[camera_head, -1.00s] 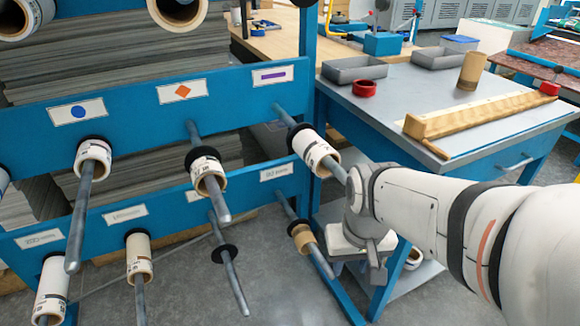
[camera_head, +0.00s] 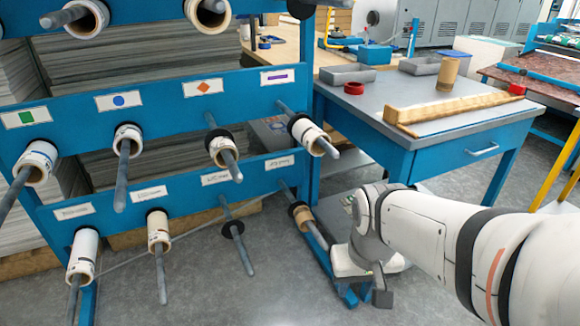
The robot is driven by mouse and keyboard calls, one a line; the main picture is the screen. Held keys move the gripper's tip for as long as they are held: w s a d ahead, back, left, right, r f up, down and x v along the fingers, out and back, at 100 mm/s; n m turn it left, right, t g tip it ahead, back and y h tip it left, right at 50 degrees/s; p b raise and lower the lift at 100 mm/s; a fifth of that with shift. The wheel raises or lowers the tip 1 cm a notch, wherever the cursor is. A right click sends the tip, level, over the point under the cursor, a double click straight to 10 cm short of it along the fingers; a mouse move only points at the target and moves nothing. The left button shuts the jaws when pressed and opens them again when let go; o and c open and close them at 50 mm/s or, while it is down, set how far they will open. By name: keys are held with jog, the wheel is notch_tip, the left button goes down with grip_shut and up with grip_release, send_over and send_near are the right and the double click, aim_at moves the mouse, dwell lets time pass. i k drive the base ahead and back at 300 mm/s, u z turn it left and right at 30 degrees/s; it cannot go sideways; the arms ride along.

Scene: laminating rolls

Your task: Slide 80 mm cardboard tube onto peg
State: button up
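A plain brown cardboard tube (camera_head: 447,74) stands upright on the grey-topped table. The blue rack (camera_head: 165,128) on the left carries grey pegs in two full rows, with part of another row above. An empty peg (camera_head: 240,247) with a black collar is in the lower row. The lower right peg holds a short tan tube (camera_head: 302,213). Most other pegs hold white-wrapped rolls, such as one on the upper right peg (camera_head: 312,138). My gripper (camera_head: 365,297) hangs low between rack and table, fingertips apart, with nothing visible between them. It is well away from the upright tube.
The table (camera_head: 390,92) also bears a red ring (camera_head: 354,88), grey trays (camera_head: 348,74) and a long wooden bar (camera_head: 455,104) with a red end. Labels with coloured shapes mark the upper pegs. Pegs jut toward me. Grey floor (camera_head: 250,300) is open in front.

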aim_at(302, 213)
jog(key=u, duration=0.15)
jog(key=i, duration=0.9)
jog(key=z, duration=0.05)
